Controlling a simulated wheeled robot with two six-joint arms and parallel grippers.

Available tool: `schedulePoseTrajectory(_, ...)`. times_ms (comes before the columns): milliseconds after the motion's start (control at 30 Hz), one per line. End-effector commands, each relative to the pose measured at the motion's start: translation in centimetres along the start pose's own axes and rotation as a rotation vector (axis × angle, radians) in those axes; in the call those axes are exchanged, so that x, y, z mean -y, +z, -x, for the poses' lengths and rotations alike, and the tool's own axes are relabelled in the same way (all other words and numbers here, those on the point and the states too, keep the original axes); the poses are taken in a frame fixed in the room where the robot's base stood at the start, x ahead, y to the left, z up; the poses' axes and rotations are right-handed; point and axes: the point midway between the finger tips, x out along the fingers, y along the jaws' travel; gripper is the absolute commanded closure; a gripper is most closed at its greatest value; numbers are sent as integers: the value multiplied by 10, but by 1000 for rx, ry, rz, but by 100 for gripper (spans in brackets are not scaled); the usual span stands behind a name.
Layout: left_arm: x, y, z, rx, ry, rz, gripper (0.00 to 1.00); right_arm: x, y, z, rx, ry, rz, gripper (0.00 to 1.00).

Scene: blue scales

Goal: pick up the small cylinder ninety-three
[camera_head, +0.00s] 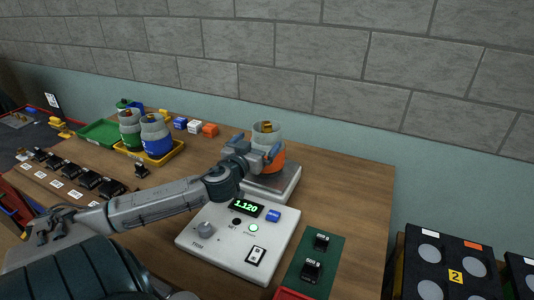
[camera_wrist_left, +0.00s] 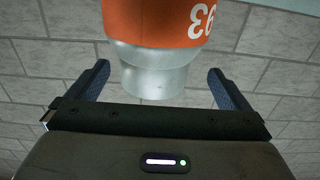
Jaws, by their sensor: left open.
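The small cylinder (camera_head: 271,160) has an orange body and a grey upper part. It stands upright on the metal plate of the scale (camera_head: 284,186), whose display reads 1.120. In the left wrist view the orange body (camera_wrist_left: 160,22) bears a white "93", upside down, and its grey neck (camera_wrist_left: 152,75) lies between the fingers. My left gripper (camera_head: 256,146) is open at the cylinder's grey upper part, one blue finger to each side. In the left wrist view gaps show between the neck and both fingers of the gripper (camera_wrist_left: 158,72). My right gripper is out of view.
A green tray (camera_head: 98,133), small coloured blocks and a row of black weights (camera_head: 88,179) are at left. A green mat (camera_head: 322,250) carries black weights at right.

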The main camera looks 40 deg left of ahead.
Motion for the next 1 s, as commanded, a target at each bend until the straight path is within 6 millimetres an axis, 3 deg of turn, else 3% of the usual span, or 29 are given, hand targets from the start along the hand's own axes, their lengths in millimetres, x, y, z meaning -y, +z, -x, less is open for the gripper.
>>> schedulePoseTrajectory(267,-1,-1,-11,-1,-1,4,0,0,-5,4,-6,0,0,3)
schedulePoseTrajectory(700,-7,0,-52,0,0,1,0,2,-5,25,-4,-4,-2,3)
schedulePoseTrajectory(1000,-7,2,-55,1,2,-1,0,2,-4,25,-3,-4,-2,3)
